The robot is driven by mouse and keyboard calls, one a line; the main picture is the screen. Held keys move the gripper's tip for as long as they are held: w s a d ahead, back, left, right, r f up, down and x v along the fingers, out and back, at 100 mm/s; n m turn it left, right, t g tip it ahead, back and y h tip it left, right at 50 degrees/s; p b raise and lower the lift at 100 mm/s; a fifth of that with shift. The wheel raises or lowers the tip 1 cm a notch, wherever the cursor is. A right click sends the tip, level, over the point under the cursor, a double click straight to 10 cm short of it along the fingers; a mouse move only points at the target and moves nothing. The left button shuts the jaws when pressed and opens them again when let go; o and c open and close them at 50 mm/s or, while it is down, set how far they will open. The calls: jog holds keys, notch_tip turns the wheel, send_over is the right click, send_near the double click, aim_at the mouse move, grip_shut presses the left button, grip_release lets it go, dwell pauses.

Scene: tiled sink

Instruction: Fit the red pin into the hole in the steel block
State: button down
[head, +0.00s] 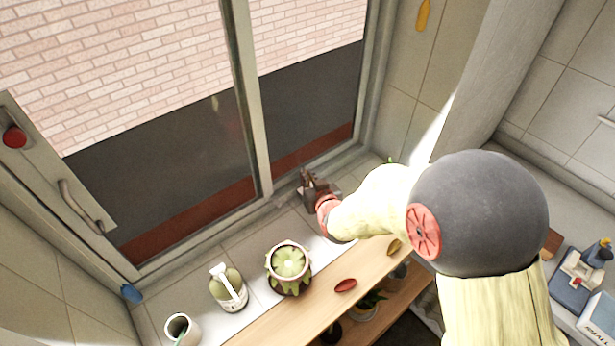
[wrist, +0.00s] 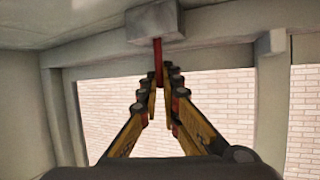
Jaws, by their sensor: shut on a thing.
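In the wrist view my gripper (wrist: 160,84) is shut on the red pin (wrist: 158,52). The pin is thin and sticks out past the fingertips. Its far end meets the lower edge of the grey steel block (wrist: 154,20) in the picture. I cannot tell whether the tip is inside the hole or just in front of it; the hole itself is hidden. In the head view my gripper (head: 308,184) is by the window sill, at the end of my arm. The pin and block are too small or covered there to make out surely.
The window frame (head: 252,100) stands right behind my gripper. A potted succulent (head: 289,264), a green-and-white bottle (head: 228,288) and a white cup (head: 181,329) stand on the tiled ledge to the left. A red oval thing (head: 345,285) lies on the wooden shelf (head: 300,307).

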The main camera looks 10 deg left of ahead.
jog(key=c, duration=2.5)
grip_release()
jog(key=shift+f, duration=0.2)
jog(key=o, duration=0.4)
jog(key=shift+o, duration=0.5)
jog(key=shift+r, duration=0.2)
jog(key=shift+s+r, duration=0.1)
jog(key=shift+r, duration=0.05)
jog(key=v, duration=1.1)
jog(key=shift+s+d, duration=0.2)
jog(key=shift+s, duration=0.1)
jog(key=shift+r, duration=0.2)
